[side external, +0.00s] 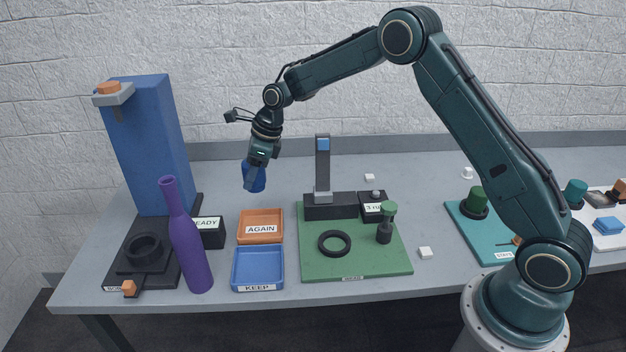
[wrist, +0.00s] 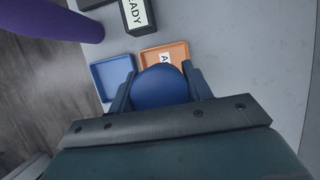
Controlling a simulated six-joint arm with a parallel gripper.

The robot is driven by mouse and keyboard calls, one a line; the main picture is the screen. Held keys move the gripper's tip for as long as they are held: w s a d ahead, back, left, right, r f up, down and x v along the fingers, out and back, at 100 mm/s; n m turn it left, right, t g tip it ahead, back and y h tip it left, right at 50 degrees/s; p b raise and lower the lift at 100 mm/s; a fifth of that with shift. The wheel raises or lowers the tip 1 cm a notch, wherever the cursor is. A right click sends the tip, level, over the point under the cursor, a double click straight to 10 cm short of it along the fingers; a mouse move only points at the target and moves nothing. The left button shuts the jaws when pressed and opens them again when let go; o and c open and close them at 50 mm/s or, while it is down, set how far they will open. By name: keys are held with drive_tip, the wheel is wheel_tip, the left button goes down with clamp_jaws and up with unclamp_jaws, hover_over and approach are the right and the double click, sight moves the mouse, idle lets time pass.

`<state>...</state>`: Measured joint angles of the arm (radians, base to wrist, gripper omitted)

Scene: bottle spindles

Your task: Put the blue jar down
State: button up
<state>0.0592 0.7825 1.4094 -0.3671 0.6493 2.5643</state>
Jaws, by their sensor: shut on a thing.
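The blue jar (side external: 257,181) is held in my gripper (side external: 252,180), in the air above the table, behind the orange tray in the side view. In the wrist view the jar (wrist: 160,87) sits between the two fingers of my gripper (wrist: 160,90), which are shut on it. An orange tray marked AGAIN (side external: 279,239) lies on the table, with a blue tray marked KEEP (side external: 282,285) in front of it. Both trays look empty. In the wrist view the jar covers part of the orange tray (wrist: 178,50); the blue tray (wrist: 113,72) is to its left.
A purple bottle (side external: 187,245) stands left of the trays, next to a dark box marked READY (side external: 209,232) and a tall blue tower (side external: 150,145). A green board (side external: 375,262) with a ring and post is on the right. Table behind the orange tray is clear.

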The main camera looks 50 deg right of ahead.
wheel_tip(320, 180, down, 10)
drive_tip(key=shift+r, duration=0.15)
drive_tip(key=shift+f, duration=2.1)
drive_tip(key=shift+f, duration=0.2)
drive_tip(key=o, duration=1.1)
drive_tip(key=shift+r, duration=0.15)
drive_tip(key=v, duration=1.2)
